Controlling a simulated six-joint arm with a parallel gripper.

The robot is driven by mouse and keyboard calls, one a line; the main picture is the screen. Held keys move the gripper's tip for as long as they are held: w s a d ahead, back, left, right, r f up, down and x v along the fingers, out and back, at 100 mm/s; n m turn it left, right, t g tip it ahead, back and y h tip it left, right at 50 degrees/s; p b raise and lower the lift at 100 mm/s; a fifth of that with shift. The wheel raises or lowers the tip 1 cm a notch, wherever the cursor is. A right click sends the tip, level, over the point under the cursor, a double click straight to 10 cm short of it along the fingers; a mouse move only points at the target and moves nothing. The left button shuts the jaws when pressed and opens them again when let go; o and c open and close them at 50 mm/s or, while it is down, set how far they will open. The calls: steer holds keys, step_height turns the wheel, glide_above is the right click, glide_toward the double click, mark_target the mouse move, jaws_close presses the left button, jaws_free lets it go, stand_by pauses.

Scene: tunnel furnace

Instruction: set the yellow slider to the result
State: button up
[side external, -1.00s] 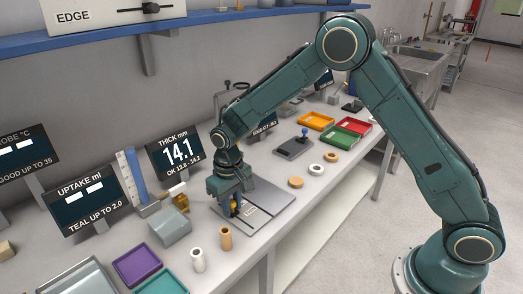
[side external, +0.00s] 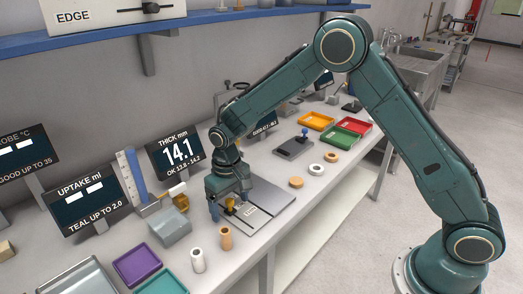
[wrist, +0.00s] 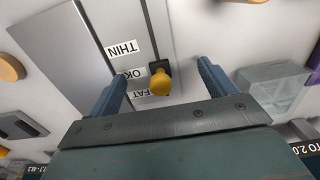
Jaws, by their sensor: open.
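The yellow slider knob (wrist: 161,83) stands on a dark block at the end of the visible slot in the grey plate (wrist: 65,50). White labels THIN (wrist: 122,48), OK (wrist: 130,75) and FAT (wrist: 152,92) lie beside the slot. The block is near OK and FAT; the knob partly covers FAT, so its exact mark is hard to tell. The thickness display (side external: 176,152) reads 14.1, with an OK range printed below. My gripper (wrist: 161,76) is open, its fingers on either side of the knob and apart from it. The knob also shows below my gripper in the side view (side external: 230,204).
A purple tray (side external: 137,264) lies at the front left. Round discs (side external: 296,182) lie to the right. The plate's right part is clear.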

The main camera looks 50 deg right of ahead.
steer(key=shift+r, duration=3.5)
steer(key=shift+s+d+r, duration=0.15)
steer(key=shift+d+r, duration=0.05)
steer(key=shift+r, duration=0.3)
steer(key=s+d+r+t, duration=0.1)
steer(key=s+d+r, duration=0.2)
steer(key=s+r, duration=0.4)
steer(key=s+d+r+t, duration=0.2)
steer(key=s+d+r, duration=0.1)
steer(key=s+r, duration=0.4)
steer(key=s+d+r+t, duration=0.1)
steer(key=s+d, duration=0.1)
steer(key=s, duration=0.6)
steer(key=s+d+r+t, duration=0.1)
steer(key=s+d, duration=0.1)
steer(key=s, duration=0.6)
steer(key=shift+t, duration=0.3)
